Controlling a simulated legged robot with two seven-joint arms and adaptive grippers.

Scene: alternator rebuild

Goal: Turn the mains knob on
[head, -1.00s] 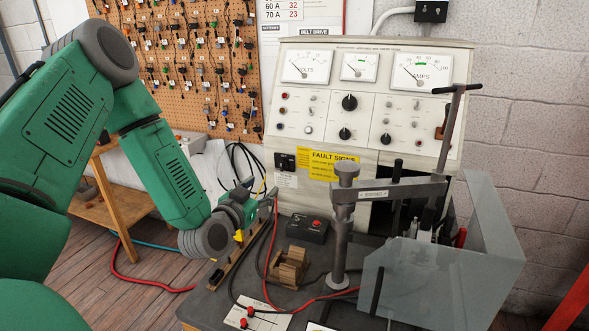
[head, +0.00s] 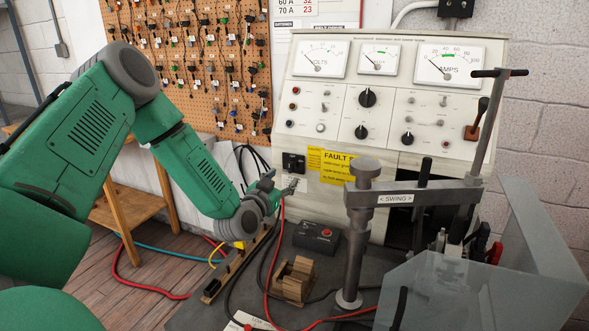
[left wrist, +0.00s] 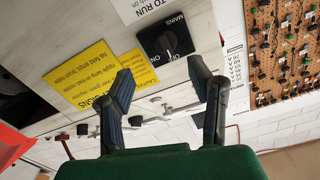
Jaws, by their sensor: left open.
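The mains knob is a black rotary knob on a black square plate (head: 293,162), low on the left of the test bench's pale front panel. In the left wrist view the mains knob (left wrist: 167,41) shows upside down, with MAINS, ON and OFF lettering. I cannot tell for sure which mark it points at. My left gripper (head: 286,186) is open and empty, just in front of and a little below the knob. In the left wrist view the left gripper's fingertips (left wrist: 160,78) are apart, with the knob beyond them, not touched. My right gripper is not in view.
A yellow fault signs label (head: 330,164) is right of the knob. A grey swing-arm post (head: 357,235) and a clear guard (head: 440,290) stand to the right.

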